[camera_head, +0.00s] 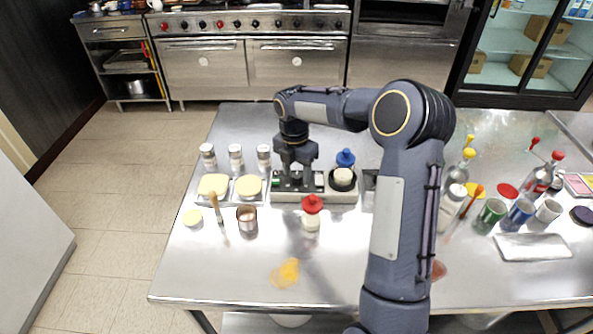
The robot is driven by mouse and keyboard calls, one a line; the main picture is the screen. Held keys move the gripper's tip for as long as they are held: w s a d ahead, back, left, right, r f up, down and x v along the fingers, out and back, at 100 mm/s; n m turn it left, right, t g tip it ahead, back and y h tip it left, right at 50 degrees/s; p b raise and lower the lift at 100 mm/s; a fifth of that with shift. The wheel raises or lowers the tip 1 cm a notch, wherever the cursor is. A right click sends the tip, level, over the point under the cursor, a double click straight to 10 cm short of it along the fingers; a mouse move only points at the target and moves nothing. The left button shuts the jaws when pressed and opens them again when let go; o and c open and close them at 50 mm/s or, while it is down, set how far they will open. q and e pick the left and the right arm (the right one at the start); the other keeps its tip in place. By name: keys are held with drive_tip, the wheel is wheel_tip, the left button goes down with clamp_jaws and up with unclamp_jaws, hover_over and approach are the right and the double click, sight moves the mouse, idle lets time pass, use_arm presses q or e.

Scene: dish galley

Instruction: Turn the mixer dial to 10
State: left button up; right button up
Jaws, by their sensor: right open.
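The mixer (315,196) is a low pale unit with a dark top, near the middle of the steel table. A small green spot shows at its left end, and a round black part with a cream top (343,178) sits at its right end. I cannot make out the dial or its numbers. My right gripper (296,181) points down over the left and middle part of the mixer, its jaws open. It hides part of the mixer's top, and I cannot tell whether it touches it. My left gripper is not in view.
Several jars and two cream-filled trays stand further left. Bottles and cups crowd the right. An orange spill (285,273) lies in front.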

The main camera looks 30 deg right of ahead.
drive_tip(key=shift+f, duration=0.15)
drive_tip(key=c, duration=1)
